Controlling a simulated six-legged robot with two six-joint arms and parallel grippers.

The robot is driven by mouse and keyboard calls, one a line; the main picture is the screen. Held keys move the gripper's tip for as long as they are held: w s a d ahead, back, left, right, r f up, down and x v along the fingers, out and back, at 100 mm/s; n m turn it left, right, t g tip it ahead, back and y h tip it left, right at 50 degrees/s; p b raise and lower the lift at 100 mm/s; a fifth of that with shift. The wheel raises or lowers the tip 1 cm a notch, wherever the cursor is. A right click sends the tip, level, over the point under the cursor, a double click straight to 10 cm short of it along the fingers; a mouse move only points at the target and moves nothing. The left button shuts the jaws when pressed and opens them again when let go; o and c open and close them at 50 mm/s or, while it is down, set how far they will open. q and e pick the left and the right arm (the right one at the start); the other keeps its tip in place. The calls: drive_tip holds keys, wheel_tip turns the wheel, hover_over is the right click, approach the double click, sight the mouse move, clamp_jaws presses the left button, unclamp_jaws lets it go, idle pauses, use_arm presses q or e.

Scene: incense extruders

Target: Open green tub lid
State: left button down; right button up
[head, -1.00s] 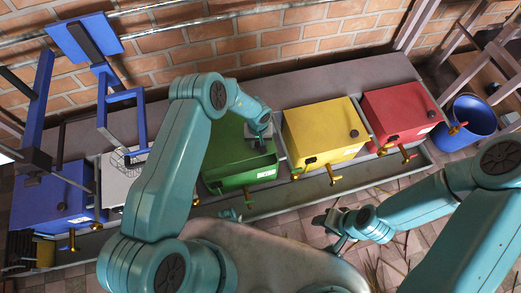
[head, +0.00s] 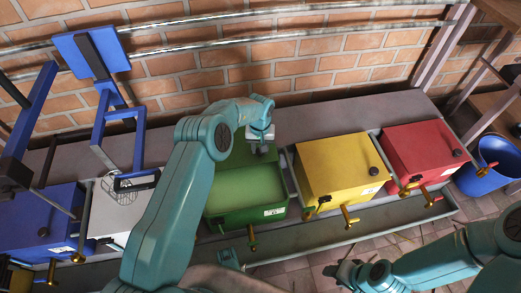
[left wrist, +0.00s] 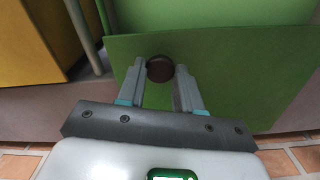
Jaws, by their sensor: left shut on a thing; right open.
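The green tub (head: 245,205) stands mid-row in the head view, and its rounded inner surface shows. Its green lid (head: 239,156) is raised at the back, tilted up from the tub, partly hidden by my left arm. My left gripper (head: 262,137) is at the lid's knob, above the tub's back edge. In the left wrist view, the gripper (left wrist: 160,84) has its fingers on both sides of the dark round knob (left wrist: 160,68) on the flat green lid panel (left wrist: 235,85). My right gripper (head: 345,270) is open and empty, low in front of the row.
A yellow tub (head: 335,172) and a red tub (head: 420,150) stand to the right, a blue tub (head: 40,222) to the left. A grey trough (head: 350,228) runs along the front. The brick wall (head: 300,65) and pipes are behind.

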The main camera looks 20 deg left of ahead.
use_arm(q)
drive_tip(key=c, duration=0.8)
unclamp_jaws()
drive_tip(key=shift+o, duration=0.2)
drive_tip(key=shift+r, duration=0.15)
wheel_tip(320, 180, up, 16)
drive_tip(key=p, duration=0.6)
